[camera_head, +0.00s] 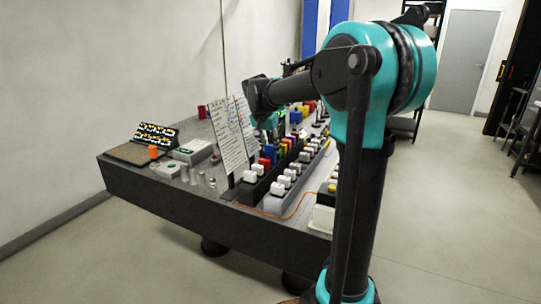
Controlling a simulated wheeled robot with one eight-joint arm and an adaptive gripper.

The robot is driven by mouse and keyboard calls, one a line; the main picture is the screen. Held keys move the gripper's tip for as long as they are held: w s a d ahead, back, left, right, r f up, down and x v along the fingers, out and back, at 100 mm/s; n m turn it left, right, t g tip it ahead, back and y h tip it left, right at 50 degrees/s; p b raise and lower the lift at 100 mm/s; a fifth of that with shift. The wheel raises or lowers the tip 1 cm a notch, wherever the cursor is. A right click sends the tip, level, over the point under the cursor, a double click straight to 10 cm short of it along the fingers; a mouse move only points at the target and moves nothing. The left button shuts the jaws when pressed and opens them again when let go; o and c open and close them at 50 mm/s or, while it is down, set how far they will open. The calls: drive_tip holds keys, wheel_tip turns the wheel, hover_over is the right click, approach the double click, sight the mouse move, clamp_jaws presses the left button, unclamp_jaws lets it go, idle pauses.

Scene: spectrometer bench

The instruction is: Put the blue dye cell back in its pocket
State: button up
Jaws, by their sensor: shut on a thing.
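My gripper (269,124) is small and partly hidden behind my arm and the white sheet on the bench. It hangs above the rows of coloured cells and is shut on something. I cannot make out the held thing at this size. A blue block (264,161) shows in the row below the gripper, beside red, purple and yellow ones. Another blue block (296,117) shows further back. I cannot tell which, if either, is the blue dye cell. Its pocket cannot be picked out.
The dark bench (160,190) carries a printed white sheet (230,135) standing upright close to the gripper. White-capped items (278,188) stand in rows at the front. An orange cable (290,214) runs along the front edge.

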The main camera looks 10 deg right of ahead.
sight(269, 149)
drive_tip(key=shift+f, duration=1.75)
drive_tip(key=o, duration=1.1)
drive_tip(key=shift+f, duration=0.1)
drive_tip(key=shift+o, duration=0.2)
drive_tip(key=v, duration=1.2)
drive_tip(key=shift+r, duration=0.2)
